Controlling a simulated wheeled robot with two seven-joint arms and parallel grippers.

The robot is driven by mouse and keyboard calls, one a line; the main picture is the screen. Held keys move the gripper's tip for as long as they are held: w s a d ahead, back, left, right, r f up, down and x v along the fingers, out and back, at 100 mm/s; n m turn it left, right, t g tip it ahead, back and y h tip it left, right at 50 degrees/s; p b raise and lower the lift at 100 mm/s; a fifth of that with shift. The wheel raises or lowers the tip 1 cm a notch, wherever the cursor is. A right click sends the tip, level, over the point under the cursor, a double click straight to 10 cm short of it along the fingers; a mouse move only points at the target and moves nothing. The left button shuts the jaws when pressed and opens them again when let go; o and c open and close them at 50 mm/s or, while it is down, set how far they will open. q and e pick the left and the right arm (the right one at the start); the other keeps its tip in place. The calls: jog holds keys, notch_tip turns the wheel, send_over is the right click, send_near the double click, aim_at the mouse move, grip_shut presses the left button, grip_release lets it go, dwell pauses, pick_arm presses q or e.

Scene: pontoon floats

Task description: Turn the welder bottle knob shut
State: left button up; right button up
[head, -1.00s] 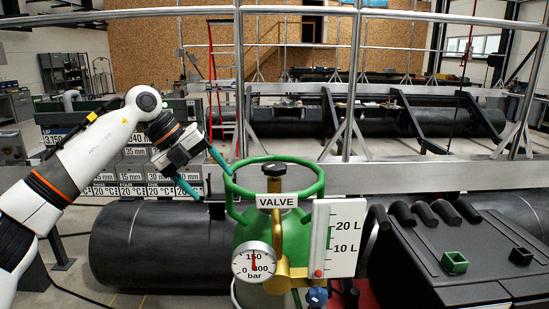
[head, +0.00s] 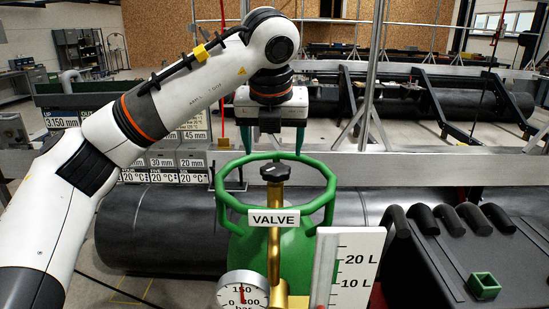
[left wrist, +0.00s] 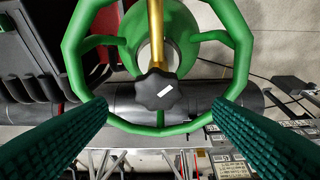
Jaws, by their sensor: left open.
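The welder bottle (head: 300,245) is green with a round guard ring (head: 316,212) at its top. Its dark lobed knob (head: 275,173) sits on a brass stem inside the ring, under which hangs a VALVE label (head: 274,218). My left gripper (head: 272,140) points down above and behind the knob, its two green fingers spread apart and empty. In the left wrist view the knob (left wrist: 158,90) shows a white mark and lies ahead between the open fingers (left wrist: 160,125), apart from both. My right gripper is not in view.
A pressure gauge (head: 242,292) and a white litre scale (head: 348,265) stand at the bottle's front. A dark pipe (head: 160,235) lies behind it. A metal rail (head: 400,167) runs across behind. A dark bench with a green square cup (head: 484,287) is at right.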

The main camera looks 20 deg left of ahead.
aim_at(276, 168)
pick_arm(q)
jog(key=x, duration=0.3)
jog(key=p+x, duration=0.1)
jog(key=x, duration=0.2)
jog(key=shift+w+d+r+p, duration=0.15)
jog(key=shift+w+p, duration=0.15)
jog(key=shift+f, duration=0.35)
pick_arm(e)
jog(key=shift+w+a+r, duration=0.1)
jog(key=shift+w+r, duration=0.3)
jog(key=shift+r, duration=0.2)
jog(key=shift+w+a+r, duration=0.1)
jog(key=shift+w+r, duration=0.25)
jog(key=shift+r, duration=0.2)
pick_arm(q)
jog(key=shift+c, duration=0.3)
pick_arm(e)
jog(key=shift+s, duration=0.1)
pick_arm(q)
jog(key=c, duration=0.9)
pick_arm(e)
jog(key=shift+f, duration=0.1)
